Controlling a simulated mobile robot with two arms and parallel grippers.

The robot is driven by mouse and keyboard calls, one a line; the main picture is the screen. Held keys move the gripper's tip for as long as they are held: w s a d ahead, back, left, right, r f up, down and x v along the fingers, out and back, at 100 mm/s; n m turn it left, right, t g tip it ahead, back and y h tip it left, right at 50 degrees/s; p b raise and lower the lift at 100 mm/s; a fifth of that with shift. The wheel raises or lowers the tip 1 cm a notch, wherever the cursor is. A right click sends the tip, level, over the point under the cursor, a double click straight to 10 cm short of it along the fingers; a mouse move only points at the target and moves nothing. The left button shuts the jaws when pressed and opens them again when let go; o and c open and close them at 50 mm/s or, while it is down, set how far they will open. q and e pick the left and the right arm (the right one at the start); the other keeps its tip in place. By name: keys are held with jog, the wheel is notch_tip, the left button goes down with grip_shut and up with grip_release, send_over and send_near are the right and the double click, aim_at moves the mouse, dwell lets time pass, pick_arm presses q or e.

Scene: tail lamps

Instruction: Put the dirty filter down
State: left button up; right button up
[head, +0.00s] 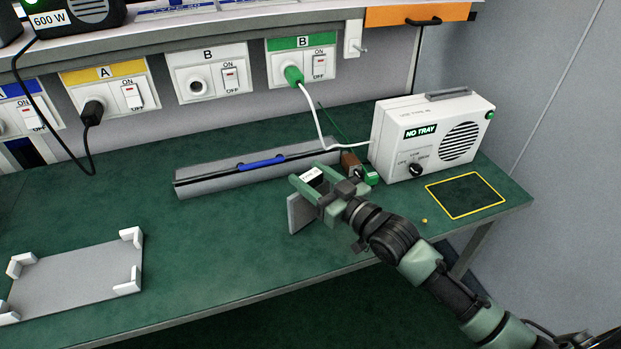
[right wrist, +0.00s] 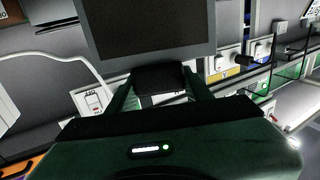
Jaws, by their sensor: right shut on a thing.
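The dirty filter is a flat grey panel (head: 298,215) in the head view, held upright a little above or at the green bench top; I cannot tell whether it touches. My right gripper (head: 314,179) is shut on its dark tab, which carries a small white label. In the right wrist view the filter (right wrist: 150,28) shows as a dark face in a grey frame, beyond the gripper fingers (right wrist: 160,95). My left gripper is in neither view.
A long grey case (head: 215,181) with a blue handle lies behind the filter. A grey corner-posted tray (head: 80,278) is at left. Bench between is clear.

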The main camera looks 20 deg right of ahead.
jog(key=shift+f, duration=0.25)
jog(key=shift+f, duration=0.15)
jog(key=o, duration=1.5)
jog(key=shift+o, duration=0.2)
jog(key=shift+s+r, duration=0.1)
jog(key=shift+r, duration=0.1)
jog(key=v, duration=1.2)
jog(key=shift+b, duration=0.3)
jog(key=shift+d+f, duration=0.1)
